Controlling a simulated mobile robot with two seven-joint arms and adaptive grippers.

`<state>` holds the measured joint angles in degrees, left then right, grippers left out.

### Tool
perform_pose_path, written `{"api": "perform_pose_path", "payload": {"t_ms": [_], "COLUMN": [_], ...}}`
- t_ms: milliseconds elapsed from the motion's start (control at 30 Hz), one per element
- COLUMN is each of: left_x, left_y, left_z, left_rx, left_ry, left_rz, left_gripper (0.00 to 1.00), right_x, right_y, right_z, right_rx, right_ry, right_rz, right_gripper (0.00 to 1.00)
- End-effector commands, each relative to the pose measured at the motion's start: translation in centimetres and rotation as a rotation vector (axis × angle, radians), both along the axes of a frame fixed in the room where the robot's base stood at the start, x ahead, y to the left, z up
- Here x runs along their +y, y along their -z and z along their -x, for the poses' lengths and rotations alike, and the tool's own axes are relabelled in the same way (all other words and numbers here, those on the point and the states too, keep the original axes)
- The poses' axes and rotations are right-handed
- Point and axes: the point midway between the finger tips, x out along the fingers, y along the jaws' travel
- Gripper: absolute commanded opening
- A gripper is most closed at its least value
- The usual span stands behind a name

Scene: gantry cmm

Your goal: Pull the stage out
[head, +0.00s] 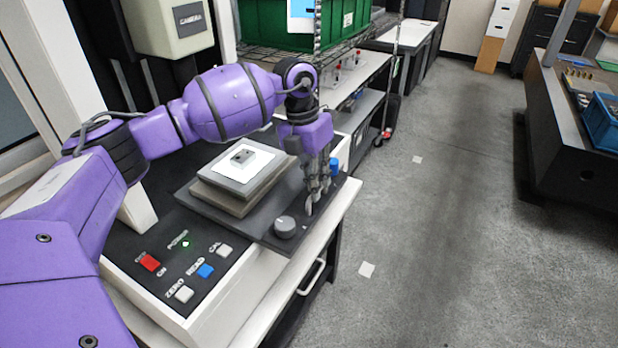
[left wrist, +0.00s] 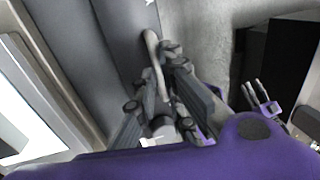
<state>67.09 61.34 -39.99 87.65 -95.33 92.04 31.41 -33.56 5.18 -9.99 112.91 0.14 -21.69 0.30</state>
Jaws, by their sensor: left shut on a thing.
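The stage is a dark flat plate (head: 232,222) on the machine's black top, carrying a beige block with a grey-white top plate (head: 240,166) and a small grey part on it. My left gripper (head: 316,198) points down at the stage's right front edge. It is shut on a pale curved handle, which shows between its fingers in the left wrist view (left wrist: 153,48). The gripper hides most of the handle in the head view. My right gripper (left wrist: 262,97) shows small at the right of the left wrist view; its jaw opening is unclear.
A grey knob (head: 285,227) sits near the stage's front corner and a blue knob (head: 334,167) stands behind the gripper. The grey floor (head: 450,240) to the right is open, with a dark bench (head: 575,130) beyond.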

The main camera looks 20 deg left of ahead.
Motion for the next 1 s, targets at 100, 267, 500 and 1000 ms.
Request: {"api": "perform_pose_path", "payload": {"t_ms": [100,267,500,1000], "left_x": [0.1,0.1,0.1,1.7], "left_y": [0.0,0.0,0.0,-7.9], "left_z": [-0.1,-0.1,-0.1,-0.2], "left_rx": [-0.002,-0.002,-0.001,-0.005], "left_ry": [0.002,0.001,0.000,-0.001], "left_rz": [-0.002,-0.002,-0.002,-0.002], "left_gripper": [0.11,0.27,0.27,0.27], "right_x": [0.0,0.0,-0.1,-0.1], "right_y": [0.0,-0.1,-0.1,-0.1], "right_z": [0.0,-0.1,-0.1,-0.1], "right_rx": [0.000,-0.003,-0.006,-0.005], "right_ry": [0.001,0.005,0.015,0.009], "right_rz": [-0.001,0.000,-0.003,0.000], "right_gripper": [0.40,0.40,0.40,0.40]}}
